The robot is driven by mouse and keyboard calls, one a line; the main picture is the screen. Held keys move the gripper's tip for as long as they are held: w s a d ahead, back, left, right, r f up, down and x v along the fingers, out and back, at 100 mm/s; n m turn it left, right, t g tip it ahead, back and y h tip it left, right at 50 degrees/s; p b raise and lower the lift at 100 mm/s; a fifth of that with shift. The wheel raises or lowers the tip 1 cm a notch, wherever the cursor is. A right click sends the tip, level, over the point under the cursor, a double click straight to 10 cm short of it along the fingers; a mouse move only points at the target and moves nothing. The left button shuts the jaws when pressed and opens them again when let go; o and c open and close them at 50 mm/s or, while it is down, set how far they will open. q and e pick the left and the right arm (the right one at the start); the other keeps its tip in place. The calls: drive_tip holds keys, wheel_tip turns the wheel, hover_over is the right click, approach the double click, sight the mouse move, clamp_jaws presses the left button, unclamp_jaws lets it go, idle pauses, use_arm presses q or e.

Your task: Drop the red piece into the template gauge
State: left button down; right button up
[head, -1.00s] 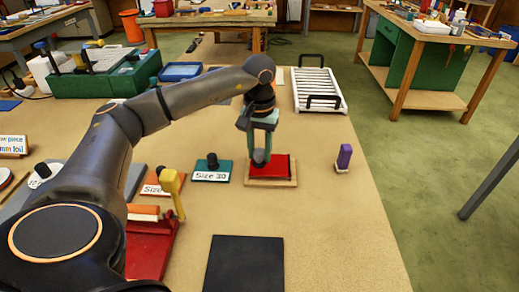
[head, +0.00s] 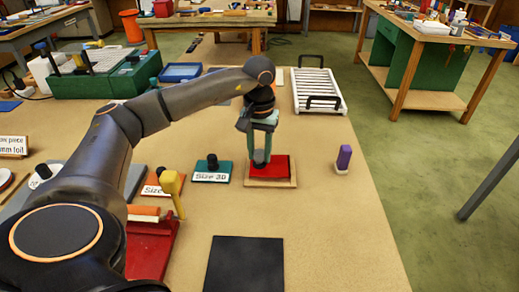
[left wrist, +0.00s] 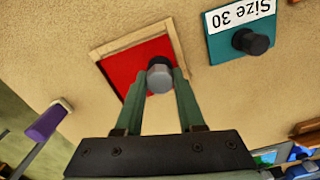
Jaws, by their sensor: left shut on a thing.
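The red piece (head: 279,168) is a flat square at the wooden-rimmed template gauge (head: 272,184). My left gripper (head: 261,163) points down over it, shut on a dark round knob that appears to belong to the red piece. In the left wrist view the fingertips (left wrist: 160,76) close on the grey knob, with the red piece (left wrist: 122,68) just beyond. The gauge's pale rim (left wrist: 130,38) shows along two sides there. The red lies within the rim, but I cannot tell whether it is fully seated. My right gripper is out of view.
A teal "Size 30" block (head: 211,176) with a black knob stands left of the gauge. A dark square mat (head: 245,265) lies in front. A white rack (head: 318,90) is behind.

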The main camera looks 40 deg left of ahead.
sight(259, 152)
use_arm(q)
drive_tip(key=shift+f+b, duration=0.65)
drive_tip(key=shift+f, duration=0.35)
drive_tip(key=shift+c, duration=2.2)
unclamp_jaws()
drive_tip(key=shift+r, duration=0.15)
wheel_tip(259, 152, up, 12)
drive_tip(key=shift+r+p, duration=0.15)
drive_tip(key=shift+p, duration=0.25)
